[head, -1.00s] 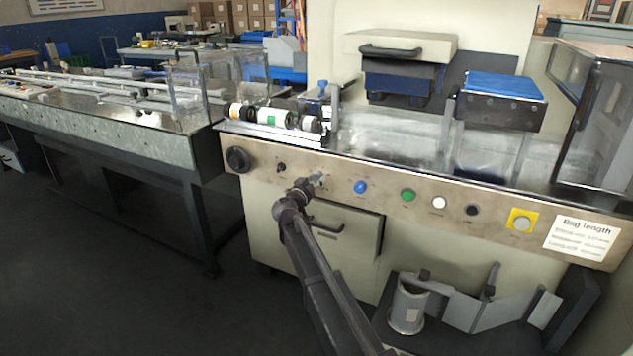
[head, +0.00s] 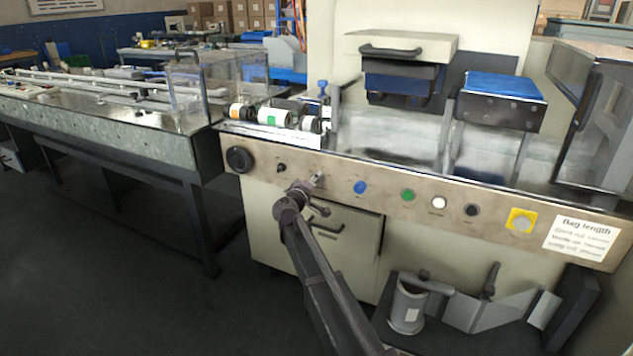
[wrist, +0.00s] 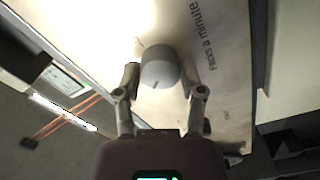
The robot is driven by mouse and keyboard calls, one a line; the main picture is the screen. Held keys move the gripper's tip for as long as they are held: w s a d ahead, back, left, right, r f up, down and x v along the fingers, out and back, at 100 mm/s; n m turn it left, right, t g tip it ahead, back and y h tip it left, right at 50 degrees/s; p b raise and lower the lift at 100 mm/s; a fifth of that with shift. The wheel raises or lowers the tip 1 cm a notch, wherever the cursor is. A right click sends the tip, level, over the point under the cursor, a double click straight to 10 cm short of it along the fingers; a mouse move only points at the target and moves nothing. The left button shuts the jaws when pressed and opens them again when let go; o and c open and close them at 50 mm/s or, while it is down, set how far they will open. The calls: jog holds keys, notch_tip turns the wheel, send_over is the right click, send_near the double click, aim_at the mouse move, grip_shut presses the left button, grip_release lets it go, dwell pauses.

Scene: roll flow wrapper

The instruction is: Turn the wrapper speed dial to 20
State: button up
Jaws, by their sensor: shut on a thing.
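The speed dial (wrist: 160,68) is a round grey knob with a small dark mark on its face, in the wrist view. It sits on a pale panel beside the printed words "Packs a minute". My gripper (wrist: 160,82) has a finger on each side of the knob and is shut on it. In the head view my gripper (head: 318,182) is at the wrapper's front control panel (head: 335,168), left of the blue button, and the dial is hidden there. I cannot read the number the dial points to.
On the panel are a black knob (head: 239,160), a small black switch (head: 281,168), and blue (head: 360,188), green (head: 408,195) and white (head: 439,202) buttons. A yellow-backed button (head: 521,221) is further right. A drawer (head: 345,235) with a handle is below my gripper.

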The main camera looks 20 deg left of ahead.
jog(key=n, duration=0.6)
jog(key=shift+w+r+n, duration=0.1)
jog(key=shift+w+n, duration=0.05)
jog(key=shift+n, duration=0.25)
dwell(0.3)
jog(key=o, duration=1.1)
jog(key=shift+o, duration=0.2)
jog(key=s, duration=1.2)
jog(key=shift+a, duration=0.45)
jog(key=shift+s, duration=0.1)
